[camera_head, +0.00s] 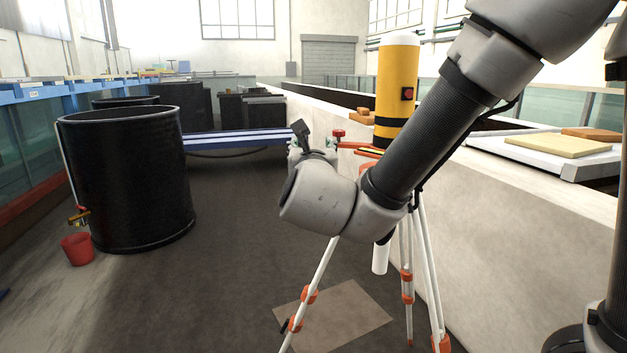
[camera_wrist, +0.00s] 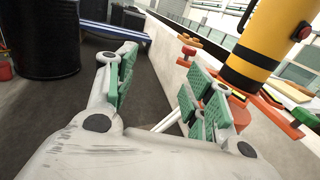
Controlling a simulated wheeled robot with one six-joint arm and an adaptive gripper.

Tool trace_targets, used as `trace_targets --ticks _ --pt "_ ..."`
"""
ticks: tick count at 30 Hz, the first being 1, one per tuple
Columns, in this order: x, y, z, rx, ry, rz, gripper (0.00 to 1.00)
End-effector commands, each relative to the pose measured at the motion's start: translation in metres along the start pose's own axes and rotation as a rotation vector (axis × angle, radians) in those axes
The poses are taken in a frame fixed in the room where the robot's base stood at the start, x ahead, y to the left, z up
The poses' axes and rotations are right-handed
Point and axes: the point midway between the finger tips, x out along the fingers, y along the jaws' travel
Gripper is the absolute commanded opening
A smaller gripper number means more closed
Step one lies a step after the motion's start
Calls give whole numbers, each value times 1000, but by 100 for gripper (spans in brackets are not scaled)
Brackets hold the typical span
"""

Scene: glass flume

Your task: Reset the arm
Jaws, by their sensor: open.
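My gripper (camera_wrist: 163,85) is open and empty in the wrist view, its two green-padded fingers apart with floor and a white wall between them. The right finger is close to an orange tripod head (camera_wrist: 250,101); whether they touch I cannot tell. A yellow cylinder with black bands (camera_wrist: 266,40) stands on this head. In the head view my arm crosses from upper right to the middle, and its wrist hides most of the gripper.
Tripod legs (camera_head: 429,270) spread below my arm over a tan floor patch (camera_head: 352,322). A black tank (camera_head: 127,180) and red bucket (camera_head: 77,248) stand left. A blue-and-white beam (camera_head: 235,141) lies beyond. A white wall (camera_head: 520,215) runs along the right. Open floor lies between.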

Motion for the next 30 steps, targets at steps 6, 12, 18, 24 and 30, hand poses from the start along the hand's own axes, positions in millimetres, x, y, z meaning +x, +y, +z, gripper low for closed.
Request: trace_targets --ticks 6,12,18,24,30 --pt "5 -16 -12 100 53 -67 52" --pt "9 -44 -28 193 118 -183 52" --pt "5 -91 -48 355 204 -376 52" --pt "-16 -173 -67 645 284 -701 52" --pt "-92 -282 -98 1214 332 -1250 52"
